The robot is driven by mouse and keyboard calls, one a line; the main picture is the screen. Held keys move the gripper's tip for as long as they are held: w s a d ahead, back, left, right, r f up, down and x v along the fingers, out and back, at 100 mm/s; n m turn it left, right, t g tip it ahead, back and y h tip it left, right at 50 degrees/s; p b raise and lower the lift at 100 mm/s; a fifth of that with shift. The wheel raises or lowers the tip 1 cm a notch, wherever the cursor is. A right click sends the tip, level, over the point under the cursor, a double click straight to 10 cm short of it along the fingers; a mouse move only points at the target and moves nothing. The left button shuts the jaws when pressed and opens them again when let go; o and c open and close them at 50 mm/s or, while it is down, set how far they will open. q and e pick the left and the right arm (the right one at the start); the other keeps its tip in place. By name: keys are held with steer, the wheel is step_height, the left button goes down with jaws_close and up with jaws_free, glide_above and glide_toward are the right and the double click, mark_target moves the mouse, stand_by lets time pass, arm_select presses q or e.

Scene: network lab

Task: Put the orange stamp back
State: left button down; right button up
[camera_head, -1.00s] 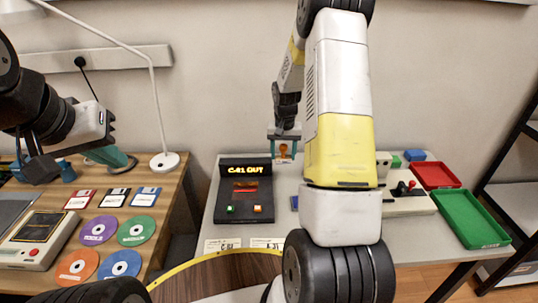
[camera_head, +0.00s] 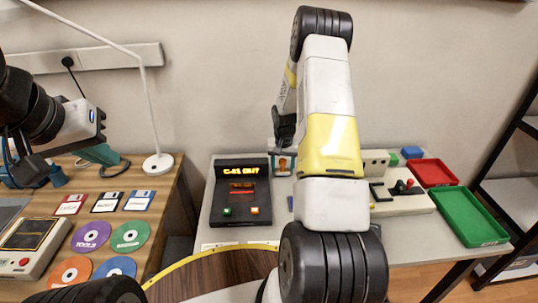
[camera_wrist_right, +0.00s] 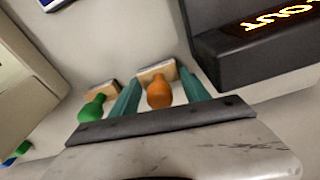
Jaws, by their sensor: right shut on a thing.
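The orange stamp (camera_wrist_right: 159,92) has a round orange handle and a pale wooden base. My right gripper (camera_wrist_right: 157,97) is shut on its handle, with one teal finger on each side. In the head view the orange stamp (camera_head: 282,163) is near the back of the grey table, just right of the black console. I cannot tell whether its base touches the table. A green stamp (camera_wrist_right: 92,107) stands left of it in the right wrist view, outside the fingers. My left gripper (camera_head: 78,166) is over the wooden desk; its jaws are unclear.
The black console (camera_head: 240,193) with lit letters stands close beside the held stamp. A beige device (camera_head: 405,203), a red tray (camera_head: 434,173) and a green tray (camera_head: 468,216) are to the right. My right arm hides part of the table. Discs and floppies lie on the wooden desk (camera_head: 165,205).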

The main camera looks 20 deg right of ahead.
mark_target(283, 161)
steer(key=shift+f, duration=0.25)
steer(key=o, duration=0.8)
steer(key=shift+c, duration=0.2)
steer(key=r, duration=0.4)
steer(key=s+r, duration=0.1)
steer(key=r, duration=0.7)
steer(key=shift+s+a, duration=0.2)
steer(key=shift+a, duration=0.05)
steer(key=s+a+r+n+t, duration=0.1)
steer(key=s+a+r, duration=0.35)
steer(key=r, duration=0.45)
steer(key=s+a+r+n+t, duration=0.1)
steer(key=s+a+r, duration=0.2)
steer(key=s+r, duration=0.5)
steer(key=s+a+r+n+t+y, duration=0.1)
steer(key=s+a+r, duration=0.3)
steer(key=s, duration=0.4)
steer(key=s+a+r+n+t+y, duration=0.1)
steer(key=s+a+r, duration=0.3)
steer(key=s, duration=0.4)
steer(key=shift+r+n+t+y, duration=0.3)
steer(key=shift+r+n+t, duration=0.1)
steer(key=shift+n, duration=0.1)
